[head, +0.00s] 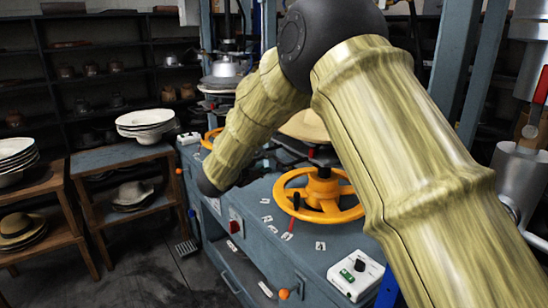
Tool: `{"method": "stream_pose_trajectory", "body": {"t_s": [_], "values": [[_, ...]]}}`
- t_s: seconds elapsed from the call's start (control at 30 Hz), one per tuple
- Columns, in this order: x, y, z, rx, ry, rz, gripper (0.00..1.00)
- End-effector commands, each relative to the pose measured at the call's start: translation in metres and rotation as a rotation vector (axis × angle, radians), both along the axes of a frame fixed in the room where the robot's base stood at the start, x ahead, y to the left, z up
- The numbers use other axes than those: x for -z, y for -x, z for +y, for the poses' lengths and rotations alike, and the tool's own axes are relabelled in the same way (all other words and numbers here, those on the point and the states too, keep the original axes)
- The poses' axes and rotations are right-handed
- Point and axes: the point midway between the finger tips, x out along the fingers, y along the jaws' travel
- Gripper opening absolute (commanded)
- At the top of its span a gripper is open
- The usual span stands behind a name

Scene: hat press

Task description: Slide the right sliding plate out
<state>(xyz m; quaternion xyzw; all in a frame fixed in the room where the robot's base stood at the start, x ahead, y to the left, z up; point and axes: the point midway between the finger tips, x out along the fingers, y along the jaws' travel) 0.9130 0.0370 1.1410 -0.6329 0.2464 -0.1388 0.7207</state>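The hat press is a blue-grey machine (262,232) with two stations. At the right station, a tan round plate-like part (302,127) shows between my arm links, above a yellow handwheel (318,196). My arm hides much of it, and I cannot tell whether this is the right sliding plate. At the left station, stacked round metal parts (222,82) stand above a second, partly hidden yellow wheel (207,139). My arm bends at a black joint at the top and reaches down left to a dark joint near the machine's front edge. My gripper is not visible.
Blue uprights (458,60) stand behind my arm. Wooden tables with stacked hats (146,122) are at left, dark shelves (100,65) behind. The floor (150,270) at lower left is mostly clear.

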Motion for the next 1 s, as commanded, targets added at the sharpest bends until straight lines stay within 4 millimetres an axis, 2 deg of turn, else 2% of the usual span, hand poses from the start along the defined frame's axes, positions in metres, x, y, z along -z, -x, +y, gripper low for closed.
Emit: {"method": "stream_pose_trajectory", "body": {"t_s": [0.3,0.5,0.93,1.0], "values": [[0.008,-0.043,-0.025,-0.001,0.001,0.002,0.34],[0.013,-0.060,-0.034,-0.003,0.001,0.003,0.34],[0.015,-0.066,-0.037,-0.005,0.002,0.002,0.34],[0.015,-0.066,-0.037,-0.005,0.002,0.002,0.21]]}}
